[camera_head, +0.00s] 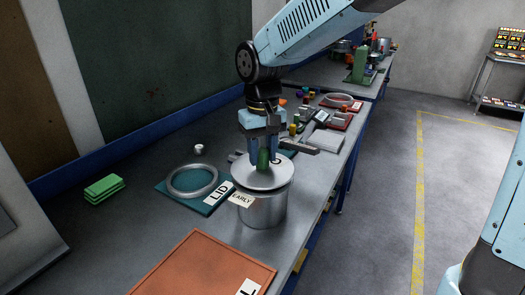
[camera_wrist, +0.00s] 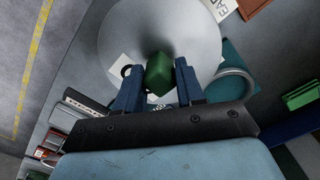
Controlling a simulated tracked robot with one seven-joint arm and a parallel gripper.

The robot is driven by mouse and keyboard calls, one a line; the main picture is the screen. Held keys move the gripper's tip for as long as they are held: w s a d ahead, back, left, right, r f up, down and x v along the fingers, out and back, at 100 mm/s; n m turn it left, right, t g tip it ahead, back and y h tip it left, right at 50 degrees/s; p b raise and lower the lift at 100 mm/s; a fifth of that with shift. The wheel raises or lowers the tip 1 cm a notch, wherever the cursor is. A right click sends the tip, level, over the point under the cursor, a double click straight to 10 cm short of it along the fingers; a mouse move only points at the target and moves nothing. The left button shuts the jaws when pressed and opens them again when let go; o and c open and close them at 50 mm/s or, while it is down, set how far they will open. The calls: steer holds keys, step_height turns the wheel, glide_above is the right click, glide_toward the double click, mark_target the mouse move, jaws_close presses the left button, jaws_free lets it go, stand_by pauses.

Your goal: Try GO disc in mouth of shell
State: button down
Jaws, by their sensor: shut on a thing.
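The shell is a grey metal pot (camera_head: 262,210) with an EARLY tag (camera_head: 241,199), upright on the bench. A round grey disc (camera_head: 248,177) with a green handle (camera_head: 263,158) covers its mouth. My gripper (camera_head: 264,150) is shut on the green handle, above the pot. In the wrist view the disc (camera_wrist: 140,25) fills the top middle, and the handle (camera_wrist: 158,74) is between my fingers. A white tag with a black O (camera_wrist: 126,70) shows by the disc, partly hidden. I cannot tell whether the disc sits in the mouth or just above it.
A teal mat (camera_head: 172,193) with a LID tag (camera_head: 219,193) bears a grey ring (camera_head: 177,193) left of the pot. Green blocks (camera_head: 104,189) lie farther left, an orange mat (camera_head: 200,270) in front. Several small things crowd the bench behind.

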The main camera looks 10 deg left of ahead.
mark_target(262, 150)
steer(key=shift+f, duration=0.3)
steer(key=c, duration=0.6)
jaws_free()
step_height(262, 150, up, 14)
steer(key=shift+f, duration=0.15)
stand_by(0.8)
steer(key=s+d+f+m+t, duration=0.1)
steer(key=s+d+m+t, duration=0.1)
steer(key=d, duration=0.8)
steer(key=s+d+f+m+t, duration=0.1)
steer(key=s+d, duration=0.4)
steer(key=d, duration=0.5)
steer(key=s+d+f+m+t, duration=0.2)
steer(key=s+d+f+m, duration=0.1)
steer(key=d, duration=0.8)
steer(key=shift+s+t, duration=0.3)
steer(key=shift+s, duration=0.3)
